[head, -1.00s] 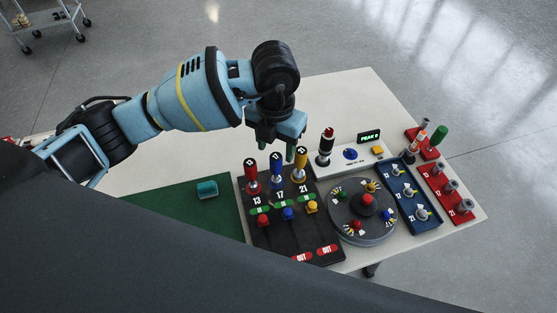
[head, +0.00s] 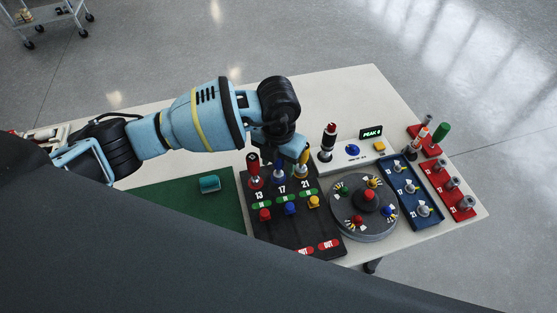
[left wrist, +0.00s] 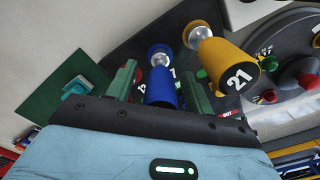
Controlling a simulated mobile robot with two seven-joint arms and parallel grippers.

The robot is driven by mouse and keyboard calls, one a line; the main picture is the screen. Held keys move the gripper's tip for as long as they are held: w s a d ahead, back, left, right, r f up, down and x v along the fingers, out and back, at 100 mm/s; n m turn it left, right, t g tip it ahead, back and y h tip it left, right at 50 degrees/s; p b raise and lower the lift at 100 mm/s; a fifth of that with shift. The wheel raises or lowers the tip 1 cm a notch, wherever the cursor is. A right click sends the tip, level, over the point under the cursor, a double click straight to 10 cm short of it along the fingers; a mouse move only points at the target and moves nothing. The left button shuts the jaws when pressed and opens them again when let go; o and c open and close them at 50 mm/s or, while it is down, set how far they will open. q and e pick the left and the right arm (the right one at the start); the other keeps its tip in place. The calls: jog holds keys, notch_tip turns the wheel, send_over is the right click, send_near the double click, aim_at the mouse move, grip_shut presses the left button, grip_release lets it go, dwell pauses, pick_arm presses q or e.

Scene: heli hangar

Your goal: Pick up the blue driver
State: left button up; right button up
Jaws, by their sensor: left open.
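The blue driver (head: 279,172) stands upright in the middle spot, marked 17, of the black rack (head: 277,225). My left gripper (head: 278,154) is at the top of it, partly covering it in the head view. In the left wrist view the blue driver (left wrist: 161,88) lies between the two green fingers of the left gripper (left wrist: 158,92), which are open with gaps on both sides. The red driver (head: 254,172) stands at 13 and the yellow driver (head: 302,165) at 21. The yellow driver (left wrist: 222,62) is close beside the right-hand finger in the wrist view. My right gripper is out of view.
Right of the rack are a round dial plate (head: 363,210), a blue tray (head: 409,192) and a red rack (head: 447,190). A teal piece (head: 209,184) lies on the green mat (head: 190,205).

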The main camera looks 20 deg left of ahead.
pick_arm(q)
jog(key=shift+r, duration=0.1)
jog(key=c, duration=1.1)
jog(key=shift+o, duration=0.2)
jog(key=shift+r, duration=0.1)
jog(key=shift+r, duration=0.6)
notch_tip(320, 180, up, 2)
jog(key=shift+r, duration=0.15)
jog(key=s+d+r, duration=0.1)
jog(key=s+d, duration=0.8)
jog(key=s, duration=0.4)
jog(key=shift+d+r, duration=0.15)
jog(key=shift+d, duration=0.1)
